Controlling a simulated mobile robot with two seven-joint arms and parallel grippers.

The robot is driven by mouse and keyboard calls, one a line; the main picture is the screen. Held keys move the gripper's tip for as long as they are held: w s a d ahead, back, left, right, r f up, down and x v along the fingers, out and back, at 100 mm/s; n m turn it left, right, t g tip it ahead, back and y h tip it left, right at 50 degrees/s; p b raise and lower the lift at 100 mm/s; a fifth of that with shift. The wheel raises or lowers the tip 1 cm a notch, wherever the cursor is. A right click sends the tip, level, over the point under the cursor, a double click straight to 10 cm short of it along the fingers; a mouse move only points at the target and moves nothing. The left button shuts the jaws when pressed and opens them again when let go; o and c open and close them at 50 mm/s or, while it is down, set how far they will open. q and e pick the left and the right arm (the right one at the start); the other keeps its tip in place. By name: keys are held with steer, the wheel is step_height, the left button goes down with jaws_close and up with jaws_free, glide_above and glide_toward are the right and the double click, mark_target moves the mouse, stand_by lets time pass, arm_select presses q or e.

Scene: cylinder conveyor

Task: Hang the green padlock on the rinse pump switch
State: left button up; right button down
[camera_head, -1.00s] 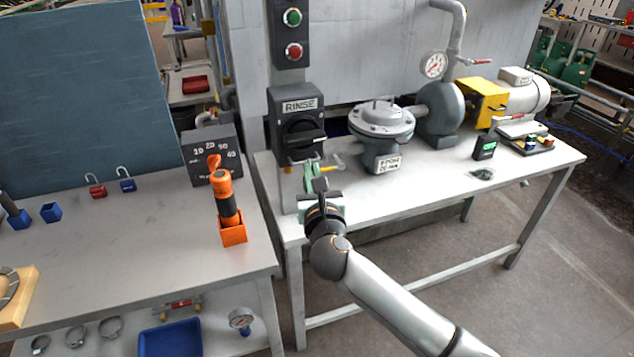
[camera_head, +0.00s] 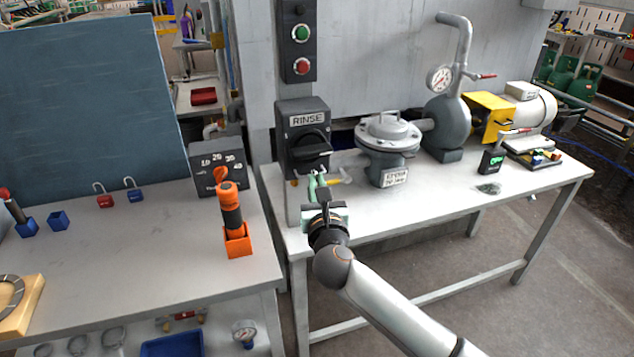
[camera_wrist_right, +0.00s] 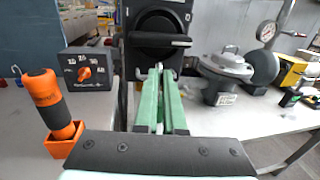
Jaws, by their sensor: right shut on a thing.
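The rinse pump switch is a dark box labelled RINSE (camera_head: 290,128) on a grey post, with a black rotary handle (camera_head: 312,152) set across. It also shows in the right wrist view (camera_wrist_right: 135,52), directly beyond my fingertips. My right gripper (camera_head: 313,180) is just below the handle, its long green fingers shut on the green padlock. In the right wrist view a small grey shackle (camera_wrist_right: 158,67) shows at the fingertips (camera_wrist_right: 160,78), below the handle. The padlock's body is hard to tell from the green fingers, and I cannot tell whether the shackle touches the switch. My left gripper is out of view.
A yellow-handled part (camera_head: 340,177) sits close right of my fingertips. The grey pump valve (camera_head: 388,140) stands right of the switch. On the left table are an orange tool holder (camera_head: 238,243), a dial box (camera_head: 205,172), and red (camera_head: 105,201) and blue padlocks (camera_head: 134,195).

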steer(key=shift+w, duration=0.15)
stand_by(0.5)
steer(key=shift+w+a+b, duration=0.35)
steer(key=shift+w, duration=0.55)
steer(key=shift+w+a+b, duration=0.3)
steer(key=shift+w+b, duration=0.05)
steer(key=shift+w, duration=0.5)
steer(key=shift+r, duration=0.1)
steer(key=shift+f, duration=0.25)
stand_by(0.6)
